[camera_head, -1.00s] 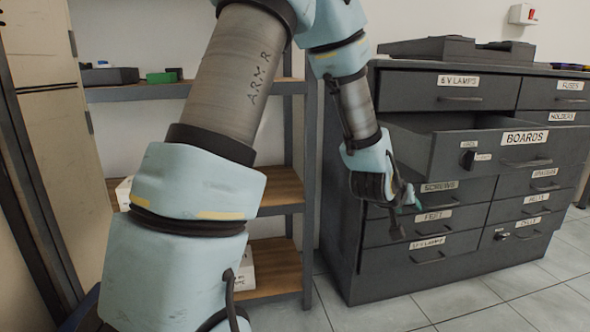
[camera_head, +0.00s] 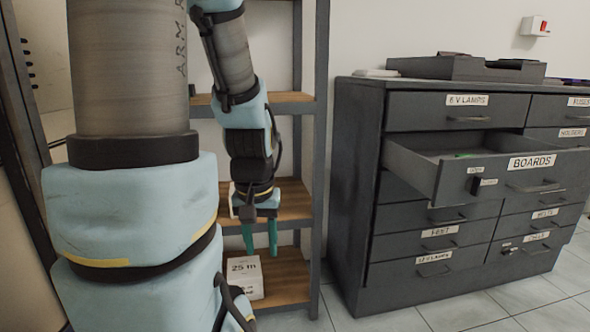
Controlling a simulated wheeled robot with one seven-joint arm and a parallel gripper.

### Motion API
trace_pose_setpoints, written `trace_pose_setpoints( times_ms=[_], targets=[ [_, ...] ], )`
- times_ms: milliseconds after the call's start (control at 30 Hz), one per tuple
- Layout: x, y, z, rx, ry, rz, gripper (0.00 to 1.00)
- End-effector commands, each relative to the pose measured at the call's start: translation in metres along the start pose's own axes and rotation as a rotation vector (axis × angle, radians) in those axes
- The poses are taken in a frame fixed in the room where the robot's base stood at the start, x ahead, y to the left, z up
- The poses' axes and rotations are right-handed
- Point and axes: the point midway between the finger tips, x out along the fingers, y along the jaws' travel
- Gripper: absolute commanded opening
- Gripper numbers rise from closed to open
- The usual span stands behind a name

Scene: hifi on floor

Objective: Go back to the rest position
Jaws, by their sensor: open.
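My gripper (camera_head: 261,240) hangs pointing down in front of the wooden shelf unit, left of the drawer cabinet. Its two teal fingers are open and I see nothing between them. My arm bends down from the top of the view, with its large links filling the left side.
The grey drawer cabinet (camera_head: 347,200) stands at the right. Its BOARDS drawer (camera_head: 458,187) is pulled out, with a small green item inside. A white box marked 25 m (camera_head: 244,277) sits on the low shelf (camera_head: 285,272) below my gripper. The tiled floor in front of the cabinet is clear.

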Motion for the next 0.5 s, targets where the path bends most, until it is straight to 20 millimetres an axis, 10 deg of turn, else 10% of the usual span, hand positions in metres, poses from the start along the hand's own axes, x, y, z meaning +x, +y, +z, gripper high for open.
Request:
trace_pose_setpoints(
  times_ms=[500],
  targets=[
    [-0.17,0.001,-0.024,0.001,0.002,0.0,0.45]
  ],
)
